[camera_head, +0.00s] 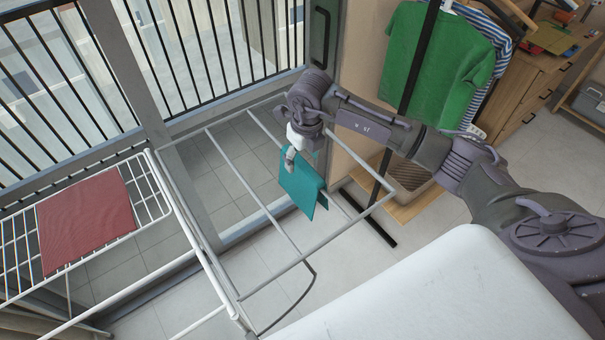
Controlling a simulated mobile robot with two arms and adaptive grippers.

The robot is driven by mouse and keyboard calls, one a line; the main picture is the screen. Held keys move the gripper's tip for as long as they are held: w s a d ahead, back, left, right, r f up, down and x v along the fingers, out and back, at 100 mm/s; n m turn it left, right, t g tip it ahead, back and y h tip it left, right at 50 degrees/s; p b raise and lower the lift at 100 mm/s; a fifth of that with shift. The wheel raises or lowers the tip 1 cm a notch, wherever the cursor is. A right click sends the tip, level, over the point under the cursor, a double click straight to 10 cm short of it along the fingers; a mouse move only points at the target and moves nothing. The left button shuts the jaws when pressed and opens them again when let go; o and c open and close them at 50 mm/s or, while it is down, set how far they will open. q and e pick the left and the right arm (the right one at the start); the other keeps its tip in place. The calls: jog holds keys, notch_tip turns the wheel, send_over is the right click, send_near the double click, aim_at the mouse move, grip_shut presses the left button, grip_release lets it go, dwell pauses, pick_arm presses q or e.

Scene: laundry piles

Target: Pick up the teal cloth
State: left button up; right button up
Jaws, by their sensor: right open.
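The teal cloth (300,187) hangs folded over a bar of the drying rack's right wing. Its two sides show below the bar. My right gripper (289,156) comes in from the right and points down at the top of the cloth near its upper left corner. The gripper is open; whether its fingers touch the cloth I cannot tell. The wrist hides part of the cloth's top edge. My left gripper is not in view.
The white drying rack (182,219) spreads across the left and middle. A red cloth (85,221) lies on its left part. A green shirt (433,62) hangs on a clothes stand at upper right. A railing (215,45) stands behind. A white surface (440,295) fills the lower right.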

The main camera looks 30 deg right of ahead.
aim_at(303, 181)
jog(key=shift+f+p, duration=0.3)
notch_tip(303, 181, down, 4)
jog(key=shift+w+r+p, duration=0.1)
jog(key=shift+r+p, duration=0.1)
jog(key=shift+p, duration=0.7)
jog(key=shift+w+f, duration=0.1)
jog(key=shift+f, duration=0.45)
grip_shut()
